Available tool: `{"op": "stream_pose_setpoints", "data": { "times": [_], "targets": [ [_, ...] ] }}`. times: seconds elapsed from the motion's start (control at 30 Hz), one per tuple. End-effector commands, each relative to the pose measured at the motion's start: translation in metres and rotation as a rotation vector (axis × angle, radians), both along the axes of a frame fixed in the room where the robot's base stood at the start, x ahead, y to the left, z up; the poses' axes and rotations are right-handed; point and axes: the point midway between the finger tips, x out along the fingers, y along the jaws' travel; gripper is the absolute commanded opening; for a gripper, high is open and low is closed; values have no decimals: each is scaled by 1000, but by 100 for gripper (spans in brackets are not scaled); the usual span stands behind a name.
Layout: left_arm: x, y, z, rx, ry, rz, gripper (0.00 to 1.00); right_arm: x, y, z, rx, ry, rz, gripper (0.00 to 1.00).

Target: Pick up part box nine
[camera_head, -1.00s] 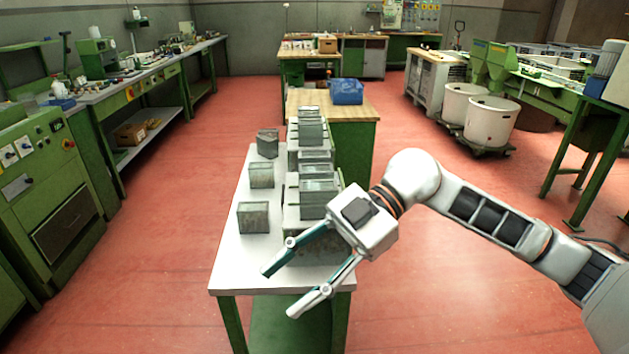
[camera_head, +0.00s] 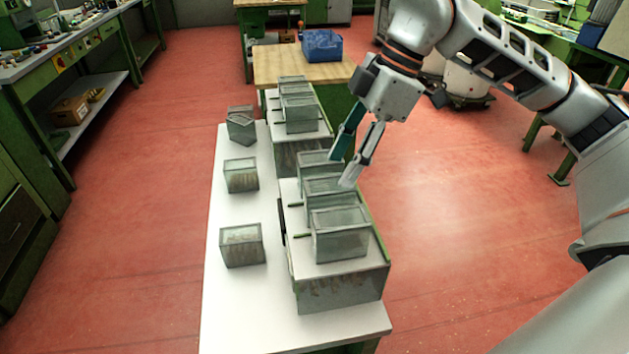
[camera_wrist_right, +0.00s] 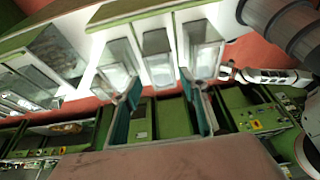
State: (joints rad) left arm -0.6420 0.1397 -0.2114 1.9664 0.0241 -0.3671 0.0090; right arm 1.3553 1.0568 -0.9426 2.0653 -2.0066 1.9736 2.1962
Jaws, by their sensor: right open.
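Several small grey glass-sided part boxes stand in view; I cannot read numbers, so I cannot tell which is box nine. On the front raised stand (camera_head: 339,292) are a near box (camera_head: 340,240), a middle box (camera_head: 325,205) and a far box (camera_head: 317,160). My right gripper (camera_head: 343,170) is open, angled down beside the middle and far boxes. In the wrist view its open fingers (camera_wrist_right: 160,82) point toward a row of three boxes, with one box (camera_wrist_right: 157,65) between the fingertip lines. Nothing is held. Contact cannot be told. My left gripper is out of view.
Boxes (camera_head: 241,247) (camera_head: 241,176) (camera_head: 241,128) line the left of the white table (camera_head: 225,310). A rear stand (camera_head: 300,150) holds more boxes. Behind is a wooden bench (camera_head: 280,68) with a blue crate (camera_head: 322,45). Red floor on the right is open.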

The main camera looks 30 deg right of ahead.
Motion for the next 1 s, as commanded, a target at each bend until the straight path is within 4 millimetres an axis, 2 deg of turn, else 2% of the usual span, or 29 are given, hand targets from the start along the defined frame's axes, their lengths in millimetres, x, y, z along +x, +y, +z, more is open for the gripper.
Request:
{"op": "stream_pose_setpoints", "data": {
  "times": [0.27, 0.63, 0.97, 1.0],
  "targets": [
    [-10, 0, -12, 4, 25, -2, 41, 2, 9, -23, -1, 4, 1, 43],
    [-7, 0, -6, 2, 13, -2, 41, 6, 25, -67, -1, 5, 2, 43],
    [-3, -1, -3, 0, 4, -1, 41, 8, 28, -73, 0, 1, 0, 43],
    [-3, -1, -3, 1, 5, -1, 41, 8, 28, -73, 0, 1, 0, 35]
  ]
}}
